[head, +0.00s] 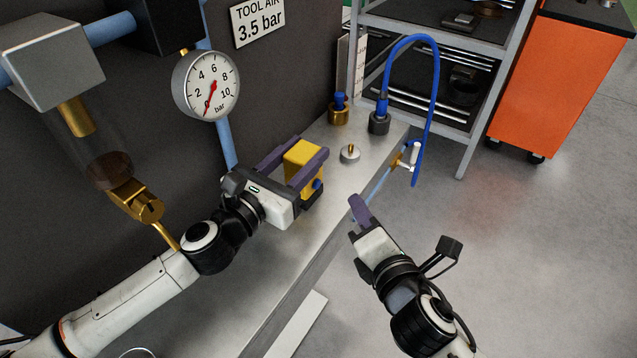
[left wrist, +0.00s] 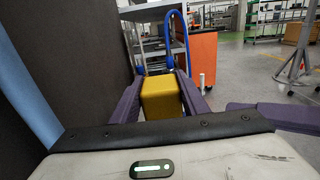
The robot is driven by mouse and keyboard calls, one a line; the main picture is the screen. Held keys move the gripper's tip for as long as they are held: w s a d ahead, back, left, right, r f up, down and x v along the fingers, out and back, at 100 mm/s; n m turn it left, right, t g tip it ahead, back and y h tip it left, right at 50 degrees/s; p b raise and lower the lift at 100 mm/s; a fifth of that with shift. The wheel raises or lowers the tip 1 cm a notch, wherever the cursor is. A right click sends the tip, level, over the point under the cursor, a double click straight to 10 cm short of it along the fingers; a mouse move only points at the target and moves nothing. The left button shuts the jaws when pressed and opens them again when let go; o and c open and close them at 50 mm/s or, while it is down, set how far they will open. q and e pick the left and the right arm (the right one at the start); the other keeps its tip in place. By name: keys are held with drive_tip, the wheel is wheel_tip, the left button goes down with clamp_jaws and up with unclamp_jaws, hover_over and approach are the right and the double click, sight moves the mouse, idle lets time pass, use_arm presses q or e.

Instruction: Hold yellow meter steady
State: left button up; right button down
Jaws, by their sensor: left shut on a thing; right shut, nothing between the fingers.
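The yellow meter (head: 305,158) is a yellow block with a blue round part on its right side and dark parts below. My left gripper (head: 298,160) is shut on it, with a purple finger on each side. The meter is over the grey metal bench; I cannot tell whether it touches the top. In the left wrist view the yellow meter (left wrist: 161,97) sits between the two purple fingers (left wrist: 160,95). My right gripper (head: 360,210) is shut and empty, in front of the bench edge, right of and below the meter.
An orange cabinet (head: 552,85) stands behind open floor.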

use_arm(q)
drive_tip(key=o, duration=1.2)
